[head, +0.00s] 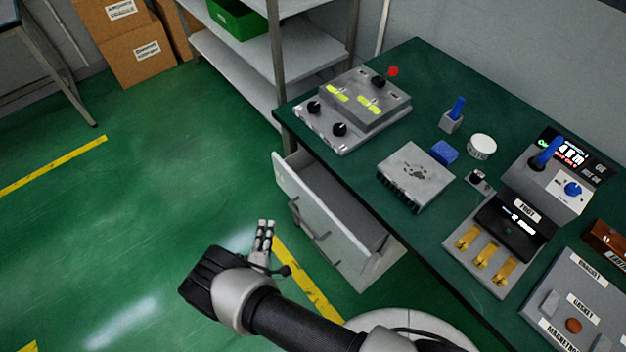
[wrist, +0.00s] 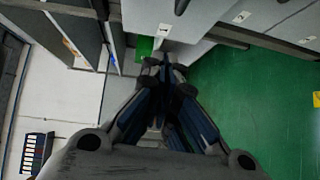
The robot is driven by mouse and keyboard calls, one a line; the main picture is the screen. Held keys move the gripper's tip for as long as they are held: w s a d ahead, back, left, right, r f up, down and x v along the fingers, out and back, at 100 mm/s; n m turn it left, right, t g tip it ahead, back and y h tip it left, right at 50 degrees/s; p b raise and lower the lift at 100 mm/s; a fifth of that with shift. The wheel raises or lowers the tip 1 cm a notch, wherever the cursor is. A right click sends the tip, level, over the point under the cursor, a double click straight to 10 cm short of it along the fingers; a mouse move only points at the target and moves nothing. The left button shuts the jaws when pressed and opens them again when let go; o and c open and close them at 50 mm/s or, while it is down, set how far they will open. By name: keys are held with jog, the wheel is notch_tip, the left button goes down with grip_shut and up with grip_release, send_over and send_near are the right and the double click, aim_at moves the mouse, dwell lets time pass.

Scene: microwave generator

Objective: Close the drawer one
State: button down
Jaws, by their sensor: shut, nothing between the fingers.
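A grey drawer (head: 318,222) under the left end of the green-topped workbench is pulled out, with its open top showing. Its front panel has a bar handle and faces left. A second handle shows lower down, partly hidden. I cannot read a number on the drawer in the head view. My gripper (head: 265,232) is shut and empty. It is left of the drawer front in the picture, apparently apart from it. In the wrist view my gripper (wrist: 166,68) points toward pale panels (wrist: 205,20) with small labels and dark handles; I cannot tell which panel is the open drawer.
The workbench (head: 345,165) carries a control box (head: 360,100), a grey metal block (head: 415,175) and a console with a blue lever (head: 547,152). Cardboard boxes (head: 125,40) stand at the back left. The green floor (head: 130,210) at left is clear.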

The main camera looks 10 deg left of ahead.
jog(key=b, duration=0.2)
send_near(288, 180)
jog(key=w+a+f, duration=0.1)
jog(key=a, duration=0.2)
jog(key=shift+t, duration=0.4)
jog(key=w+d, duration=0.1)
jog(key=w+d+b, duration=0.1)
jog(key=w, duration=0.1)
jog(key=shift+w+d, duration=0.2)
jog(key=shift+d, duration=0.05)
